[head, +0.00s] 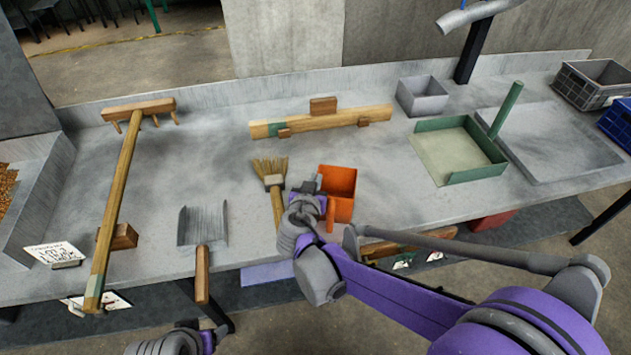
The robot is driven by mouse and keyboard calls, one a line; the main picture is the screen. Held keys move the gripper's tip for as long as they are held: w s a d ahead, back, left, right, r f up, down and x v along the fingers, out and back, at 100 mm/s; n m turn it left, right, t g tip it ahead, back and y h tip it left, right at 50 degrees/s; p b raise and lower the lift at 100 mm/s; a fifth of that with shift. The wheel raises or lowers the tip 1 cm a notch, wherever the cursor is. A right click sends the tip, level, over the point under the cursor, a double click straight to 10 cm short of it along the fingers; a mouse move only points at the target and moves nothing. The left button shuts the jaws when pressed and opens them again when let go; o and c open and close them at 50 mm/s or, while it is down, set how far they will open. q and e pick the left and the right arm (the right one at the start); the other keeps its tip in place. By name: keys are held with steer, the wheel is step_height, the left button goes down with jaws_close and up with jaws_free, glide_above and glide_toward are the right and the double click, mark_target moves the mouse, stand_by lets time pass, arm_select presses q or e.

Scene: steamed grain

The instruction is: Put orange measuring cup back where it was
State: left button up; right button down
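The orange measuring cup (341,182) is a square, open-topped box with a short orange handle. It shows right of the hand brush, near the front edge of the grey counter (375,205). My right gripper (311,187) is right at the cup's left side, close to its handle. The wrist and hand hide part of that side, so I cannot tell whether the fingers are around the handle or only beside it. Only a small part of my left arm's end (190,342) shows at the bottom edge; its fingers cannot be made out.
A straw brush (271,172) and a metal dustpan (203,225) lie left of the cup. A wooden rake (124,190) lies farther left. A wooden bar (325,121) lies behind. A green-edged pan (460,150) and a grey box (422,95) stand right.

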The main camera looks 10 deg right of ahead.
steer(key=c, duration=1.1)
jaws_free()
